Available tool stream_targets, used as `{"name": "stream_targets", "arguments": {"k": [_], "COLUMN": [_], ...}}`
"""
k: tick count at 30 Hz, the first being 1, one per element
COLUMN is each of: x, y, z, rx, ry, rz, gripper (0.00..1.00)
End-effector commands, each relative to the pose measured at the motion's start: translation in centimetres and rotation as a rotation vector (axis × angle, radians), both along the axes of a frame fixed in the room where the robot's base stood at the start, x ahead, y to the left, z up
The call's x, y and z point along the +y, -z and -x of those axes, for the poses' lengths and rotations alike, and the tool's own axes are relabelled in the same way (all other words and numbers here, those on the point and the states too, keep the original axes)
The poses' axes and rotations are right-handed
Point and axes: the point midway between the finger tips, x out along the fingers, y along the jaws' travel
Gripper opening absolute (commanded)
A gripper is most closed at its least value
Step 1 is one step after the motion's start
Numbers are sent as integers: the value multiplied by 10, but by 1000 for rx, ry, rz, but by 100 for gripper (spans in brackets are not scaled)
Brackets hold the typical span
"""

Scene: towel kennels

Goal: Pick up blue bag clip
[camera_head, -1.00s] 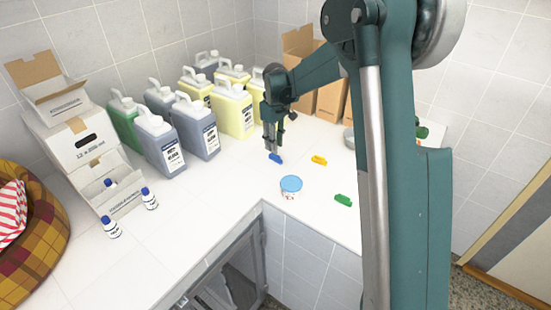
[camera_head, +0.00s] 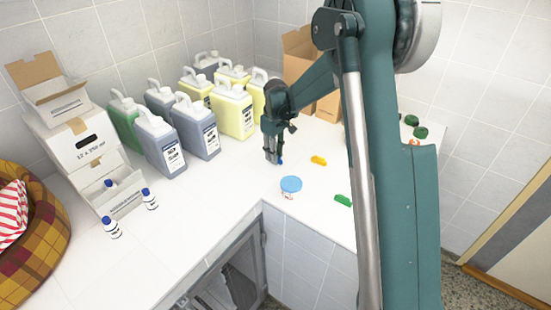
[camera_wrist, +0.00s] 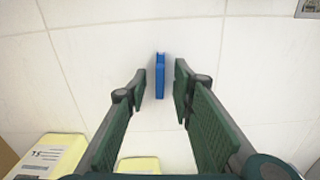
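The blue bag clip (camera_wrist: 160,76) lies on the white counter, upright in the wrist view and between the lines of my two fingers. My gripper (camera_wrist: 159,90) is open, with a gap on each side of the clip, and neither finger visibly touches it. In the head view my gripper (camera_head: 272,160) points down at the counter, and the blue bag clip (camera_head: 280,161) shows only as a small bit of blue beside the fingertips, mostly hidden behind them.
A yellow clip (camera_head: 318,160) and a green clip (camera_head: 343,200) lie to the right. A blue-lidded tub (camera_head: 290,185) stands in front. Large jugs (camera_head: 233,110) stand close behind and left of my gripper. Small bottles (camera_head: 149,199) and a carton (camera_head: 85,148) are further left.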

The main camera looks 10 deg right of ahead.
Motion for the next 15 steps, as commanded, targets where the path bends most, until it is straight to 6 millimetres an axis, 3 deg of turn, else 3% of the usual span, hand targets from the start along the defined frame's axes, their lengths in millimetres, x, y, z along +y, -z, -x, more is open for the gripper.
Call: {"name": "stream_targets", "arguments": {"k": [4,15], "x": [0,0], "y": [9,9], "z": [0,0], "rx": [0,0], "ry": [0,0], "rz": [0,0], "gripper": [25,25]}}
